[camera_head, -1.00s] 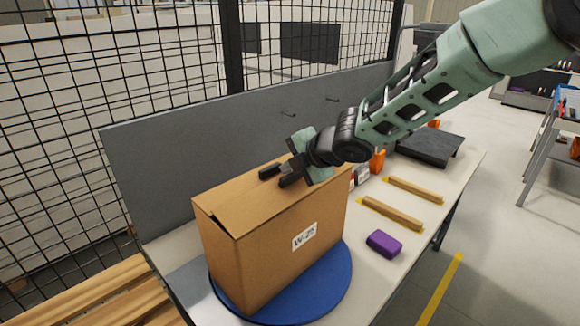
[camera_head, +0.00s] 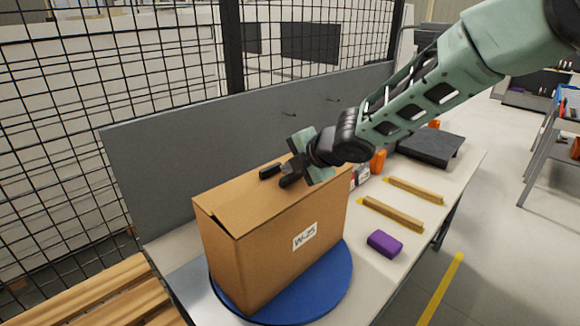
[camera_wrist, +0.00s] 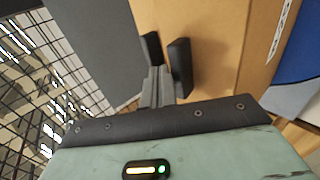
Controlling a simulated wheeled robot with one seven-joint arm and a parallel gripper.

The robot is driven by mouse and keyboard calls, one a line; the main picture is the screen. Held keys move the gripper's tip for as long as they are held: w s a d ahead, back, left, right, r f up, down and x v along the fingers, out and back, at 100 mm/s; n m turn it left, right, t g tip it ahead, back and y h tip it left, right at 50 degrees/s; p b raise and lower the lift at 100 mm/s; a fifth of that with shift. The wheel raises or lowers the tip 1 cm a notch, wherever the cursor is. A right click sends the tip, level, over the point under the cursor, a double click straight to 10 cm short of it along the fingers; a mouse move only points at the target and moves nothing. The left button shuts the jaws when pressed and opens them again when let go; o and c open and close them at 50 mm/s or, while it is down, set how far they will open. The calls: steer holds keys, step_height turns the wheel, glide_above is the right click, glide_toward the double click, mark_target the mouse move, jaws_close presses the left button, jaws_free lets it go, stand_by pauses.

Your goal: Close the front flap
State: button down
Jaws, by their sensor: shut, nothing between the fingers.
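The brown cardboard box (camera_head: 270,240) stands upright on a blue round turntable (camera_head: 335,291), with a white W-25 label on its side. Its top flaps (camera_head: 250,198) lie folded over nearly flat. A narrow dark gap shows at the near left corner of the top. Which flap is the front flap I cannot tell. My gripper (camera_head: 275,178) is shut and empty, low over the far part of the box top. In the wrist view the dark fingers (camera_wrist: 166,42) are over the brown cardboard; whether they touch it is unclear.
A grey panel (camera_head: 160,180) and black mesh fence stand behind the box. On the white table to the right lie a purple block (camera_head: 384,244), two wooden strips (camera_head: 392,213) with yellow ends, and a dark grey platform (camera_head: 432,146). Orange items sit behind my wrist.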

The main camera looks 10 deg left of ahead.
steer(key=shift+r, duration=0.2)
steer(key=shift+r+p, duration=0.95)
steer(key=shift+p, duration=0.1)
step_height(320, 180, up, 12)
steer(key=s+d+r+p, duration=0.1)
steer(key=s+d+p, duration=0.15)
steer(key=p, duration=0.35)
steer(key=w+d+f+m+h+b, duration=0.2)
steer(key=w+d+f+h+b, duration=0.3)
steer(key=w+b, duration=0.3)
step_height(320, 180, up, 4)
steer(key=n+g+h+b, duration=0.1)
steer(key=n+g+b, duration=0.1)
steer(key=g+b, duration=0.25)
glide_above(304, 192)
steer(key=p+x, duration=0.4)
steer(key=x, duration=0.9)
steer(key=shift+d+f+p, duration=0.1)
steer(key=shift+f+p, duration=0.1)
steer(key=shift+p, duration=0.2)
